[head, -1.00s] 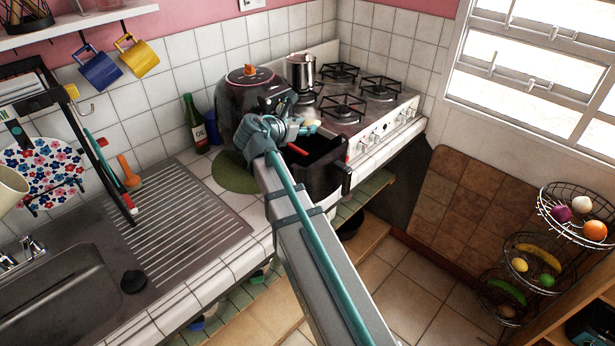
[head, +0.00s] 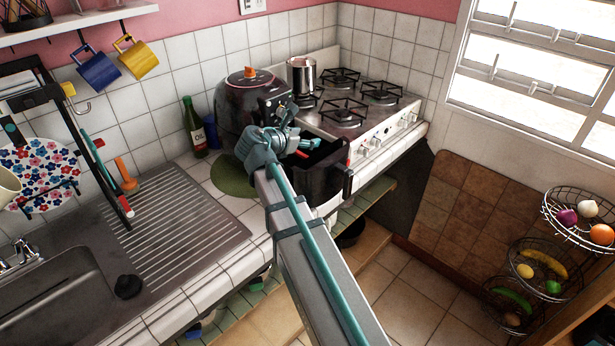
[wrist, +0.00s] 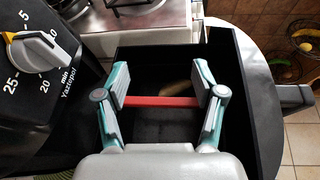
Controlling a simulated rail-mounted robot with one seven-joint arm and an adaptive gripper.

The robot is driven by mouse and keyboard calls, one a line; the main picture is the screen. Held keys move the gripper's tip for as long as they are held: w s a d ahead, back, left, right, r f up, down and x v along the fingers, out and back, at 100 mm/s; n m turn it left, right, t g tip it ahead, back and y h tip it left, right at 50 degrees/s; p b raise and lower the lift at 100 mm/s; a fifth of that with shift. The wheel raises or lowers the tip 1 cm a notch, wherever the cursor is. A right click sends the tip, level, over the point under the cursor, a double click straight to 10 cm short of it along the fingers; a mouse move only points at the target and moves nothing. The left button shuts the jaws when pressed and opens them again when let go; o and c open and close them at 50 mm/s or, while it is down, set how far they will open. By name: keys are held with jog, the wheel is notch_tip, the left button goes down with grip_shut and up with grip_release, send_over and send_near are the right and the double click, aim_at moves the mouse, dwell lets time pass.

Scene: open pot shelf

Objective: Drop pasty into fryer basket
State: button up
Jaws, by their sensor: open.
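The fryer basket (head: 322,182) is a black open drawer pulled out from the dark fryer (head: 238,108) on the counter. In the wrist view the basket's wall (wrist: 250,95) surrounds my gripper's fingers on the picture. My gripper (head: 308,144) is over the basket opening. The wrist view shows the gripper (wrist: 160,90) open, with nothing between its teal fingers. A tan, elongated thing, apparently the pasty (wrist: 178,88), lies inside the dark basket beyond the fingers, partly hidden. A red bar (wrist: 160,102) crosses the view between the fingers; I cannot tell what it belongs to.
The stove (head: 345,110) with a metal pot (head: 301,75) stands right behind the basket. A green oil bottle (head: 195,127) is left of the fryer. The basket's handle (head: 348,184) juts out toward the right. The sink drainboard (head: 175,215) is clear.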

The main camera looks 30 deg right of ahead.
jog(key=shift+a, duration=0.1)
jog(key=v, duration=1.2)
jog(key=shift+r, duration=0.1)
